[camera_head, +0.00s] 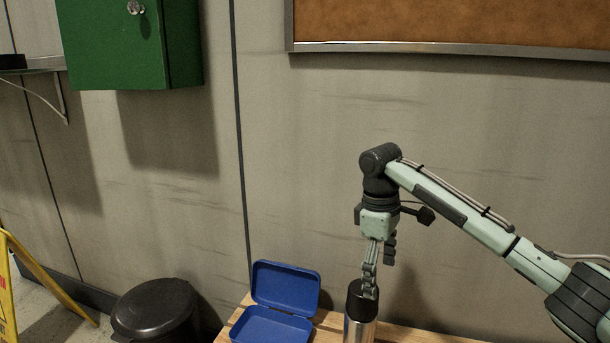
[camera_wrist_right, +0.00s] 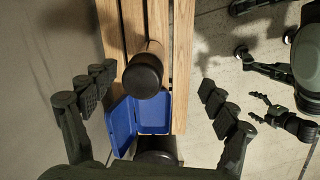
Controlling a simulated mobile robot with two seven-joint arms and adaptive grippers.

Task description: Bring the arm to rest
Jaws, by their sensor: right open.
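My right arm comes in from the right in the head view. Its gripper (camera_head: 379,272) points down and is open above a steel flask (camera_head: 360,328) with a black cap. One finger overlaps the cap in this view. In the right wrist view the open gripper (camera_wrist_right: 156,85) has its fingers wide apart, with the flask's black cap (camera_wrist_right: 143,75) between them and clear of both. Nothing is held. My left gripper (camera_wrist_right: 263,108) shows small at the right of the wrist view, with its fingers apart and empty.
The flask stands on a slatted wooden bench (camera_head: 425,338). An open blue box (camera_head: 285,287) is left of it. A black bin (camera_head: 155,310) and a yellow floor sign (camera_head: 40,275) stand further left. A green cabinet (camera_head: 115,45) and a brown board (camera_head: 450,22) hang on the wall.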

